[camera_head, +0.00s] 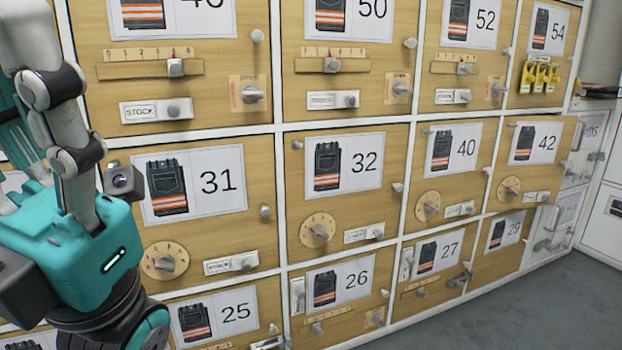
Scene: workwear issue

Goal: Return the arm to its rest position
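My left arm comes in from the left edge, with a teal link (75,245) low in the picture. My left gripper (35,60), grey and dark with jointed parts, points up at the top left in front of the lockers. Its tips run to the picture's edge, so its opening is unclear. I see nothing held in it. A small dark camera (124,180) sits beside the gripper's base. My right gripper is not in view.
A wall of wooden locker doors with number cards, knobs, dials and sliders fills the view, such as door 31 (235,235) and door 32 (350,215). My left arm covers part of the doors at left. Grey floor (560,305) is clear at lower right.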

